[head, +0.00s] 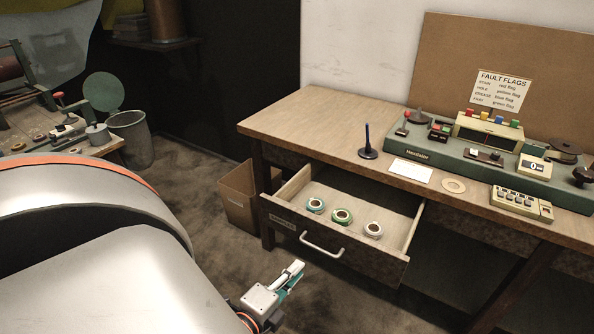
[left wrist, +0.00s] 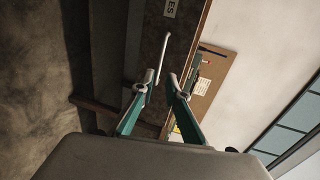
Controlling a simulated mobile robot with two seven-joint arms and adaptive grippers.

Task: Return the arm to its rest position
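My left gripper (head: 296,272) is low in the head view, in front of the open drawer (head: 392,262) and below its handle (head: 322,245), with nothing in it. In the left wrist view its two fingers (left wrist: 160,82) stand apart with an empty gap between them. The drawer handle also shows beyond the fingers in that view. My left arm comes in from the left of the head view. My right gripper is not in view.
A green machine (head: 460,150) stands on the desk. A cardboard box (head: 238,195) and a bin (head: 131,138) stand on the floor.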

